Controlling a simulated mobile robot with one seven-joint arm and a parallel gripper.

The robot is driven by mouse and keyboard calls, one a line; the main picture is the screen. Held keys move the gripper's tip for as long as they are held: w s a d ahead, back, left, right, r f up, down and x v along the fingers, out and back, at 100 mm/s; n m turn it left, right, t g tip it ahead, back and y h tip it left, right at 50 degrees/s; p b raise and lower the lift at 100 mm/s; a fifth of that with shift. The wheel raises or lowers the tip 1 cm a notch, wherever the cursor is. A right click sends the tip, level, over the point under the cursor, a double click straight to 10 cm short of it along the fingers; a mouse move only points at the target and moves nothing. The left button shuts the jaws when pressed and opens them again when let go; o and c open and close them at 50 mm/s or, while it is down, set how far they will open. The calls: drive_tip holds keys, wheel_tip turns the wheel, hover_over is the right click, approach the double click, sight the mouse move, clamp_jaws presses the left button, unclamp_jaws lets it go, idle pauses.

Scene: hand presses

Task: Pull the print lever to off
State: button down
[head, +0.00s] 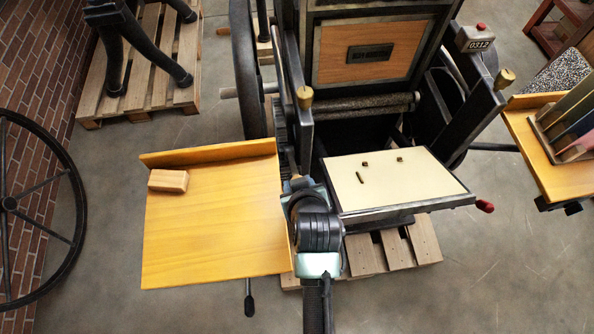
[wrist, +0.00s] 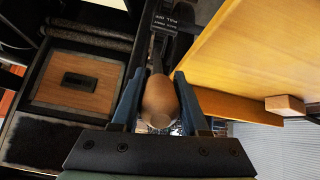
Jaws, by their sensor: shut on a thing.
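The print lever's rounded wooden knob (wrist: 160,100) sits between the two blue fingers of my gripper (wrist: 160,115) in the wrist view. The gripper is shut on it. The dark lever shaft (wrist: 157,58) runs up behind the knob toward a black plate with small white lettering (wrist: 170,22); the words look like pull off and push print. In the head view my gripper (head: 295,184) is at the press's left side, between the yellow side board and the press bed. My wrist hides the knob there.
The yellow board (head: 215,225) with a wooden block (head: 168,180) lies close on the left. The cream press bed (head: 395,185) with small dark pieces is close on the right. A red-tipped handle (head: 485,206) sticks out at its right. A spoked wheel (head: 10,203) stands far left.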

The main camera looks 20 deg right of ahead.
drive_tip(key=shift+s+f, duration=0.15)
drive_tip(key=shift+f, duration=0.05)
idle(0.3)
drive_tip(key=shift+c, duration=2.1)
unclamp_jaws()
drive_tip(key=shift+r, duration=0.1)
drive_tip(key=b+v, duration=0.1)
drive_tip(key=v, duration=1.2)
